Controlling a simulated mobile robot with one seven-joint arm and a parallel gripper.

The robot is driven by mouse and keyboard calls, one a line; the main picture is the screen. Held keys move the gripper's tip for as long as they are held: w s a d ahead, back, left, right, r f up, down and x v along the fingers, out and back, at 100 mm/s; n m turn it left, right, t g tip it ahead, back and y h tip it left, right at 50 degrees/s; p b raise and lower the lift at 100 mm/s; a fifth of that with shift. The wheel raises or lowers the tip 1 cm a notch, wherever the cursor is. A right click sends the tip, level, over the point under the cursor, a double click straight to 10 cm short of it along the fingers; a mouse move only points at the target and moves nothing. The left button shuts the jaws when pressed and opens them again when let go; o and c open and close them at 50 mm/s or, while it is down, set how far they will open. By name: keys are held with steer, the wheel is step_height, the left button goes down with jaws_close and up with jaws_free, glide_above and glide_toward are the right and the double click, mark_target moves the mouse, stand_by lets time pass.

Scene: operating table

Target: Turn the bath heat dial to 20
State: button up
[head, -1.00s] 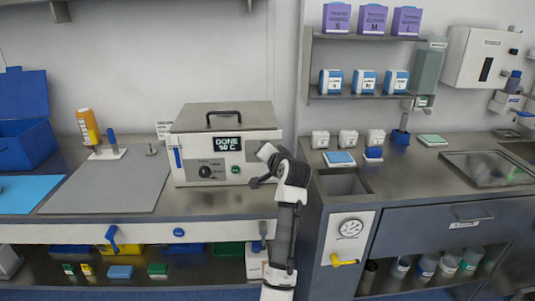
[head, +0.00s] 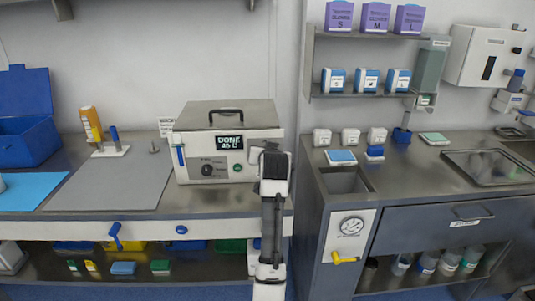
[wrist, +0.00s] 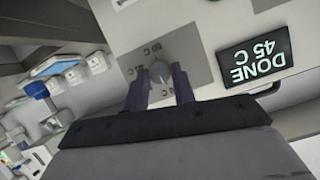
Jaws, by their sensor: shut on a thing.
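The bath is a white box with a steel lid (head: 226,116) on the left bench. Its display (head: 230,143) reads DONE 45 C, and it also shows upside down in the wrist view (wrist: 255,67). In the wrist view, my gripper (wrist: 160,84) is shut on a round grey heat dial (wrist: 160,72), one dark finger on either side. The dial sits on a metal plate on the bath. In the head view, my arm hides the dial and my fingertips. Any pointer mark on the dial is too small to read.
The bath's front also bears a black knob (head: 207,170) and a green button (head: 237,167), left of my arm. A grey mat (head: 110,185) lies to the left.

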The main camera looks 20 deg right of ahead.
stand_by(0.4)
steer(key=o, duration=1)
steer(key=b+v, duration=0.3)
steer(key=v, duration=1)
steer(key=shift+s+a+r, duration=0.15)
steer(key=shift+s+a, duration=0.05)
steer(key=shift+s, duration=0.15)
